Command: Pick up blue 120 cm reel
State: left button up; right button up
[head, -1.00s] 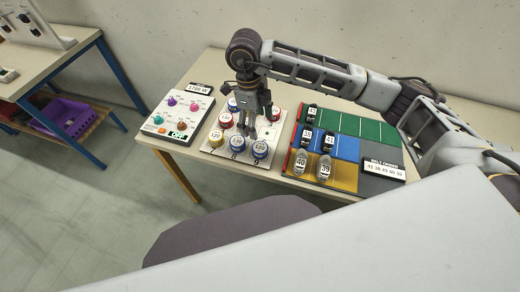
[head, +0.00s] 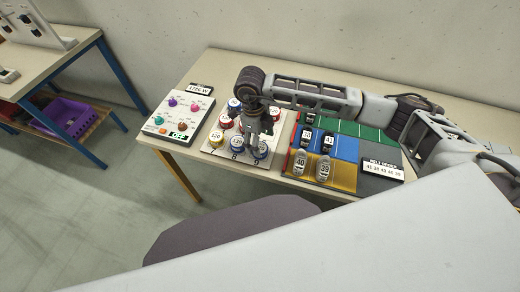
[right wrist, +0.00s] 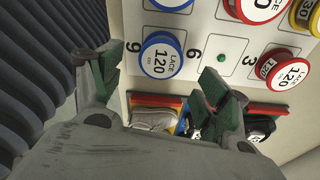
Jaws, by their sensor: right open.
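A blue reel with a white label reading LACE 120 (right wrist: 161,55) stands beside the number 9 on the white reel board, in the right wrist view. It also shows in the head view as the front right reel (head: 261,151). My right gripper (right wrist: 160,82) is open and empty, its two fingers apart on either side below the reel in that view. In the head view my right gripper (head: 252,142) hangs over the board close to this reel and partly covers it. I cannot tell whether a finger touches it. My left gripper is not in view.
Another blue reel (right wrist: 172,4) is cut off at the wrist view's top. Red reels (right wrist: 286,72) and a yellow-rimmed reel (head: 214,136) stand nearby. A control panel (head: 178,118) lies left. The coloured shoe mat (head: 343,175) with several shoes lies right.

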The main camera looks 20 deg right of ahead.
aim_at(263, 147)
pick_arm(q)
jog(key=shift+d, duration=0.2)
pick_arm(e)
jog(key=shift+f, duration=0.6)
notch_tip(263, 147, down, 3)
jog(key=shift+f+p, duration=0.2)
jog(key=shift+p, duration=0.35)
jog(key=shift+f, duration=0.3)
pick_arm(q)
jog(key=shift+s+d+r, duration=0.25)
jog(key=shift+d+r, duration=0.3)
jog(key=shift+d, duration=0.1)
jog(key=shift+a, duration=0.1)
